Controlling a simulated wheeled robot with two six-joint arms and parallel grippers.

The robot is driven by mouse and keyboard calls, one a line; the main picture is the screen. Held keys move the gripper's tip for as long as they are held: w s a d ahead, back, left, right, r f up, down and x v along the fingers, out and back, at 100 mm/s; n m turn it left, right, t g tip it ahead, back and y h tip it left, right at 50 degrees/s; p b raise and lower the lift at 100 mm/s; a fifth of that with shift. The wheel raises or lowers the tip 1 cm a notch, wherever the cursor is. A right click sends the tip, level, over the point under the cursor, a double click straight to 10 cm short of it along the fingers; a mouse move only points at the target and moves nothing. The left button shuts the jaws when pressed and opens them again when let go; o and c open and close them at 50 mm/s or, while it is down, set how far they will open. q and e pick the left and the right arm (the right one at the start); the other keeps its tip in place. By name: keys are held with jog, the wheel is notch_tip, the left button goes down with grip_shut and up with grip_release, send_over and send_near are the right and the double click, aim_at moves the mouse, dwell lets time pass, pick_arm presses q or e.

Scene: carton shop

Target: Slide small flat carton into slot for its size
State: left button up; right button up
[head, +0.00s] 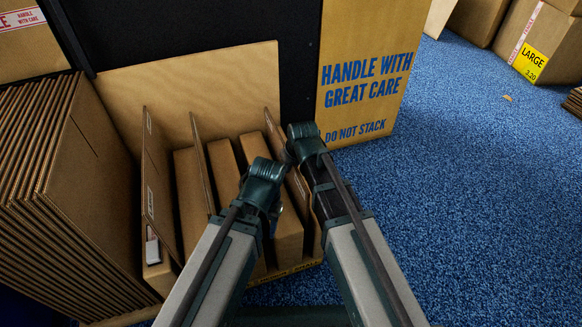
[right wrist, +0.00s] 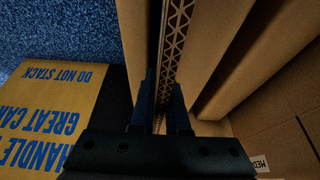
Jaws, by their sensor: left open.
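The small flat carton (head: 273,130) stands on edge at the right end of the slotted rack, partly hidden by my arms. In the right wrist view its corrugated edge (right wrist: 176,40) runs between the fingers. My right gripper (head: 301,143) is at its upper edge; the fingers (right wrist: 164,100) lie along both faces, apparently shut on it. My left gripper (head: 262,178) is open, lower and to the left, above the rack's brown blocks; its fingertips are hard to see. The rack's plywood back (head: 190,85) rises behind the slots. The carton's lower end is hidden.
A thick stack of flat cartons (head: 60,190) leans at the left. Thin upright panels (head: 157,185) stand between the rack's blocks (head: 190,195). A large printed carton (head: 368,70) stands behind at the right. The blue floor (head: 480,190) is clear at the right.

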jog(key=o, duration=0.5)
jog(key=shift+c, duration=0.2)
jog(key=p+v, duration=1.2)
jog(key=v, duration=0.2)
jog(key=shift+w+p, duration=0.1)
jog(key=shift+p, duration=0.3)
